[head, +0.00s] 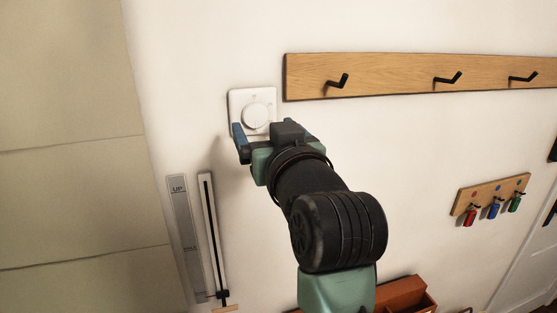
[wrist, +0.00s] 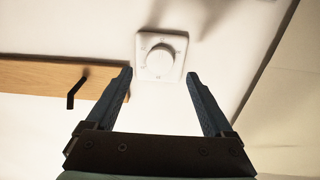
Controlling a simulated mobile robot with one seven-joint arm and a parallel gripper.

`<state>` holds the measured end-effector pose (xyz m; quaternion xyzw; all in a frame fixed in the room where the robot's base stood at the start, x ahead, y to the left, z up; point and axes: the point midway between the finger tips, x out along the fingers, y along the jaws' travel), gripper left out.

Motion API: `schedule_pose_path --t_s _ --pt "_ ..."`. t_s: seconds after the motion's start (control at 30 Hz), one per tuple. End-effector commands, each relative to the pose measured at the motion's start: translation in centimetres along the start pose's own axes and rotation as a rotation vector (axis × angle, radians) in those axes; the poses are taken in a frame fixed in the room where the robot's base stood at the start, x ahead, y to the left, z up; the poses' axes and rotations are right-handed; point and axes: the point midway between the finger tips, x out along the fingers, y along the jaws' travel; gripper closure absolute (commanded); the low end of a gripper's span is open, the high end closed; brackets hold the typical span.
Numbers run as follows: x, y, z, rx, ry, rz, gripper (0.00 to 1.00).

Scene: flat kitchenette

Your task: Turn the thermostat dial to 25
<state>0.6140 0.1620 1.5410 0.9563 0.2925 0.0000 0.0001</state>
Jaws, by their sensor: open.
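The thermostat is a white square plate (head: 237,98) on the wall with a round white dial (head: 256,115) at its middle. In the wrist view the dial (wrist: 160,61) and plate (wrist: 141,42) are fully visible, with faint marks around the dial too small to read. My gripper (head: 270,126) is in front of the plate's lower part in the head view. In the wrist view my gripper (wrist: 160,74) is open and empty, its two blue fingers spread wider than the dial. The fingertips appear short of the dial, with no visible contact.
A wooden rail (head: 400,77) with black hooks is right of the thermostat. Below left are an upright slider (head: 208,230) and a grey strip marked UP (head: 180,215). A small key board (head: 490,195) and a reddish-brown box (head: 400,294) are lower right. The wall between is bare.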

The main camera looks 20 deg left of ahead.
Motion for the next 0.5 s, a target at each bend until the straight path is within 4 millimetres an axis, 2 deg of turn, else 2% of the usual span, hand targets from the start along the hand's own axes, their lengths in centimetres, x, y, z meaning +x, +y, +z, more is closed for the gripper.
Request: schedule_pose_path --t_s 0.03,0.2,0.33,0.5 --pt "-1.2 0.1 0.6 -0.002 0.004 0.002 0.13" --pt "-4.8 0.1 0.5 -0.002 0.002 0.001 0.13" --pt "-6.7 0.1 0.3 0.0 0.001 0.001 0.13" --pt "-7.9 0.0 0.1 0.0 -0.001 0.001 0.13"
